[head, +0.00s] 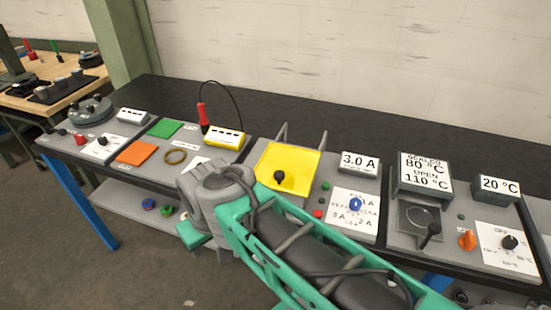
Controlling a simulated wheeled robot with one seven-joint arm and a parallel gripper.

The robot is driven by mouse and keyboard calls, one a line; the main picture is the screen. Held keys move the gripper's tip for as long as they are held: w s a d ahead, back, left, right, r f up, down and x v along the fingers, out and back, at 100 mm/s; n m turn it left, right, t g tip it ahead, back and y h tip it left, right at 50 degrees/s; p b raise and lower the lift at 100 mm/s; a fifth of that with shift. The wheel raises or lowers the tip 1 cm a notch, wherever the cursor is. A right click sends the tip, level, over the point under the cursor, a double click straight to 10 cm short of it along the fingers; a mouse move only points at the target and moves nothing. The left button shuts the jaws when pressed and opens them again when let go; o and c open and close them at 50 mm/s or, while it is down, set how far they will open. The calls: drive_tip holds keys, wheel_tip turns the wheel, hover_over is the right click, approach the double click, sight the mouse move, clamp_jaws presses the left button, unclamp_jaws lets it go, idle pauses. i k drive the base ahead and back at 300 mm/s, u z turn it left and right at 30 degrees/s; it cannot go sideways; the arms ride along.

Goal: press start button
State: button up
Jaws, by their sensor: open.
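A small green button (326,185) sits on the panel right of a yellow box, with a small red button (318,213) below it. Another small dark green button (461,216) is on the panel at the right, beside a grey unit. The labels by these buttons are too small to read, so I cannot tell which is the start button. My teal and grey arm reaches in from the bottom right, in front of the bench. I cannot make out my gripper's fingers; they are hidden or out of view.
The bench's back strip is clear.

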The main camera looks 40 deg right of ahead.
sight(325, 185)
drive_tip(key=z, duration=1.65)
